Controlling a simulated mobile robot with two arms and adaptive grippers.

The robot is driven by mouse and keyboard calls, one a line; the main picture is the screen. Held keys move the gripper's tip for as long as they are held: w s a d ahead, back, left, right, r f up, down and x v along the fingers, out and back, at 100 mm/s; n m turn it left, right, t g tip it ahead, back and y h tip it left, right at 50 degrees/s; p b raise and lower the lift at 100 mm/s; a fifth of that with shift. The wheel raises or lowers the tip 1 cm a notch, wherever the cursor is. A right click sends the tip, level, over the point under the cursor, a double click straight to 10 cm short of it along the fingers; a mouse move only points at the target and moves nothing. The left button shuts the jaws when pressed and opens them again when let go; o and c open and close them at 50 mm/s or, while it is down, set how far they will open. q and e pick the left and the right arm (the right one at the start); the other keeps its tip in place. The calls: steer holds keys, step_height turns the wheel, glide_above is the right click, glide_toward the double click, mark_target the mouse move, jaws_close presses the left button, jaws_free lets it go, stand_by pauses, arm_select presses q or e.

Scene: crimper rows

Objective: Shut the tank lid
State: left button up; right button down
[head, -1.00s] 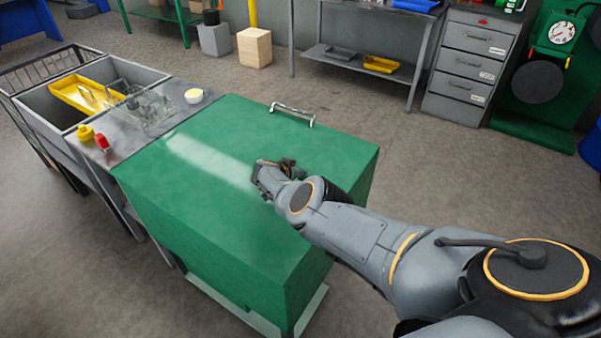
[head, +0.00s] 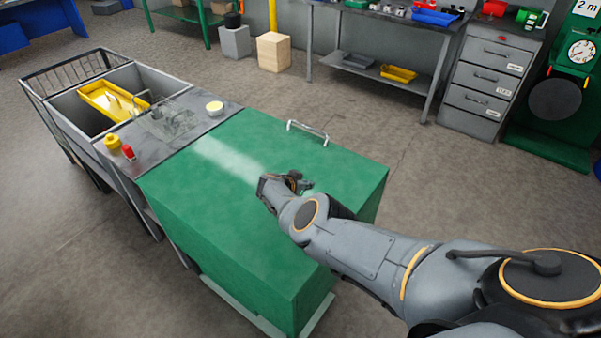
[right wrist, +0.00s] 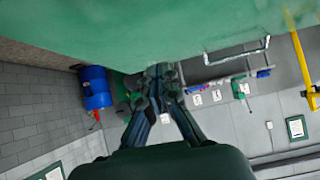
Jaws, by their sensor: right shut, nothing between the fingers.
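The tank (head: 240,270) is a large green box in the middle of the head view. Its green lid (head: 215,190) lies flat across the top, with no gap showing. A metal handle (head: 307,132) sits at the lid's far edge and also shows in the right wrist view (right wrist: 237,53). My right gripper (head: 280,186) is over the lid's right part, near the handle but apart from it. Its fingers (right wrist: 160,75) are shut and empty, close to the green surface; I cannot tell if they touch it. My left gripper is out of view.
A metal sink bench with a yellow tray (head: 100,97), a yellow bottle (head: 112,143) and a red bottle (head: 129,152) adjoins the tank's left side. A wooden block (head: 273,52), a workbench and a drawer cabinet (head: 487,75) stand behind. The floor between is clear.

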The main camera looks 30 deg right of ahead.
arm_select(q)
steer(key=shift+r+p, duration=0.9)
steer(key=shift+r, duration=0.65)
arm_select(e)
steer(key=shift+r+v, duration=0.25)
steer(key=shift+v, duration=2.5)
steer(key=shift+w+d, duration=0.1)
steer(key=shift+d, duration=0.1)
